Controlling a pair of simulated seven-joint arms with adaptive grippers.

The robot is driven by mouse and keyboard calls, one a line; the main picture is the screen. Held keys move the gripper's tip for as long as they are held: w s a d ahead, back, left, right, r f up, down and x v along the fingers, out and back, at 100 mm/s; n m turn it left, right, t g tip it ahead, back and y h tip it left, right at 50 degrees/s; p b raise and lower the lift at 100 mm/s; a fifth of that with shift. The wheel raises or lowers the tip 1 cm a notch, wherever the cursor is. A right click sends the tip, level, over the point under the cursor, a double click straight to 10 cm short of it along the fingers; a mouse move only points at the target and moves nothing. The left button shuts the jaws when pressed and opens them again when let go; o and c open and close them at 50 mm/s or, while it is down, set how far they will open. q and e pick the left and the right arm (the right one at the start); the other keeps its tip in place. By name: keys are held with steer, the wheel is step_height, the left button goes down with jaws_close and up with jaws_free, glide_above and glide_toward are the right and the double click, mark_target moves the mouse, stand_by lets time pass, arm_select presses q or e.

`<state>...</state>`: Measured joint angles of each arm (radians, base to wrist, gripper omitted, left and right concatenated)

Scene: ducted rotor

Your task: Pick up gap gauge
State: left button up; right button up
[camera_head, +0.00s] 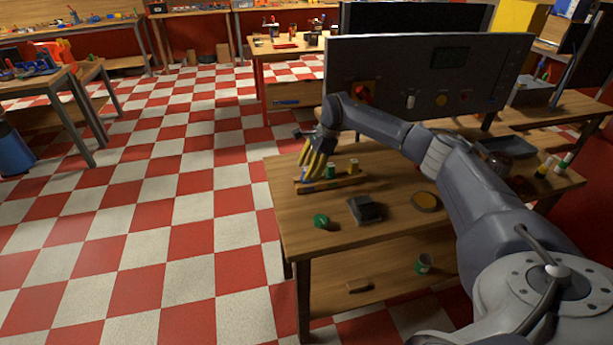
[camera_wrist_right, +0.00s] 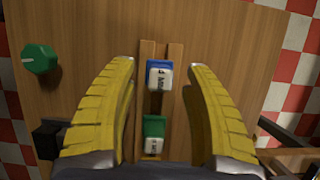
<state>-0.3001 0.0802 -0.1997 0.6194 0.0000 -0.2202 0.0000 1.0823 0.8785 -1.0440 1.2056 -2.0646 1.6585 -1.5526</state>
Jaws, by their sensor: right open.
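A wooden rack (camera_head: 343,183) on the workbench holds small labelled pieces that look like gap gauges. In the right wrist view, a blue piece with a white label (camera_wrist_right: 159,75) and a green piece with a white label (camera_wrist_right: 155,135) sit in the rack (camera_wrist_right: 175,52). The label print is too small to read surely. My right gripper (camera_head: 313,168) is over the rack's left end; its yellow fingers are open and empty. In the right wrist view the fingertips (camera_wrist_right: 161,67) lie to either side of the blue piece, apart from it. My left gripper is out of view.
A grey control panel (camera_head: 430,75) stands behind.

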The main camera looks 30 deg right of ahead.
steer(key=shift+w+a+f, duration=0.1)
steer(key=shift+a+f, duration=0.15)
steer(key=shift+f, duration=0.4)
steer(key=shift+c, duration=0.4)
jaws_close()
steer(key=shift+r, duration=0.1)
